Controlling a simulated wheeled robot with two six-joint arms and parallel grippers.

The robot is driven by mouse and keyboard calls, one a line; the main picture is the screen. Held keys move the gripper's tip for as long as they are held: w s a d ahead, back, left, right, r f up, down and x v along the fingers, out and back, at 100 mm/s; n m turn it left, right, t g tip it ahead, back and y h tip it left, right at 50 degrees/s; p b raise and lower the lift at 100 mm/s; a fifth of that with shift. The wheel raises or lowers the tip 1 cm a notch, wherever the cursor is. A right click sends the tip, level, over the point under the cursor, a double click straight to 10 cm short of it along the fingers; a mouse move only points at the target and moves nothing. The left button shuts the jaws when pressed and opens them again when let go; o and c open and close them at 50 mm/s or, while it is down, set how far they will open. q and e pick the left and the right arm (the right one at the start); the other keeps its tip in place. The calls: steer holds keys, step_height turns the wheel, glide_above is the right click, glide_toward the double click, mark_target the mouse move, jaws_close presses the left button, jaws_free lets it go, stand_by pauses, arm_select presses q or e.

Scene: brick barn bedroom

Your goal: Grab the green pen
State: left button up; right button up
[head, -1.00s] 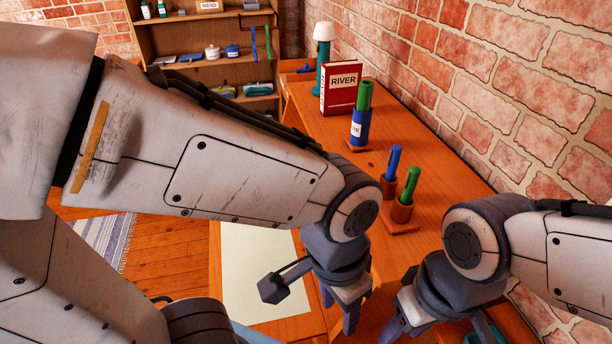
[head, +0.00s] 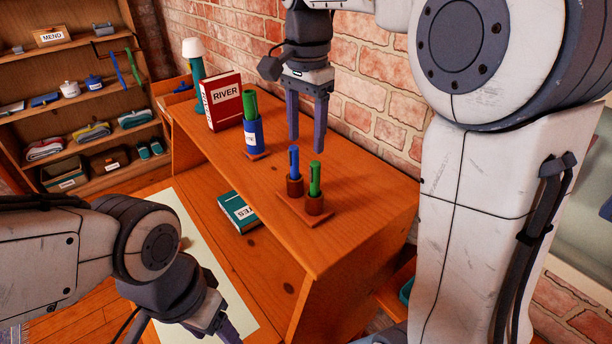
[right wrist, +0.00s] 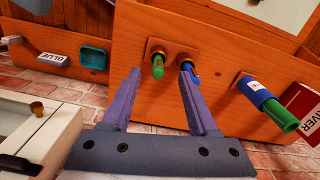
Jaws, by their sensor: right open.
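My right gripper (head: 306,146) is open and empty, pointing down above and behind the pens. In the right wrist view, the green pen (right wrist: 158,68) shows between the open fingers (right wrist: 161,74), and the blue pen (right wrist: 186,66) lines up with the right finger. Neither pen is visibly gripped. My left gripper (head: 222,330) is low at the bottom edge, partly cut off, its jaw state unclear.
A blue holder (head: 253,138) with a thick green item (head: 249,104) stands farther back, near a red RIVER book (head: 222,102) and a lamp (head: 194,60). A teal book (head: 238,212) lies on the lower desk. A brick wall (head: 370,110) runs behind. The shelf's front right is bare.

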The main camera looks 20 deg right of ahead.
mark_target(315, 162)
steer(key=shift+w+d+r+m, duration=0.25)
steer(key=shift+d+m, duration=0.1)
steer(key=shift+d, duration=0.1)
steer(key=shift+w+d+r+m, duration=0.25)
steer(key=shift+d+m, duration=0.1)
steer(key=shift+d, duration=0.1)
steer(key=shift+d+f, duration=0.1)
steer(key=shift+d, duration=0.2)
step_height(315, 162, down, 4)
steer(key=shift+w+f, duration=0.1)
steer(key=shift+f, duration=0.1)
steer(key=shift+f+p, duration=0.45)
steer(key=shift+f, duration=0.15)
step_height(315, 162, down, 4)
steer(key=shift+f+p, duration=0.15)
steer(key=shift+p, duration=0.3)
jaws_close()
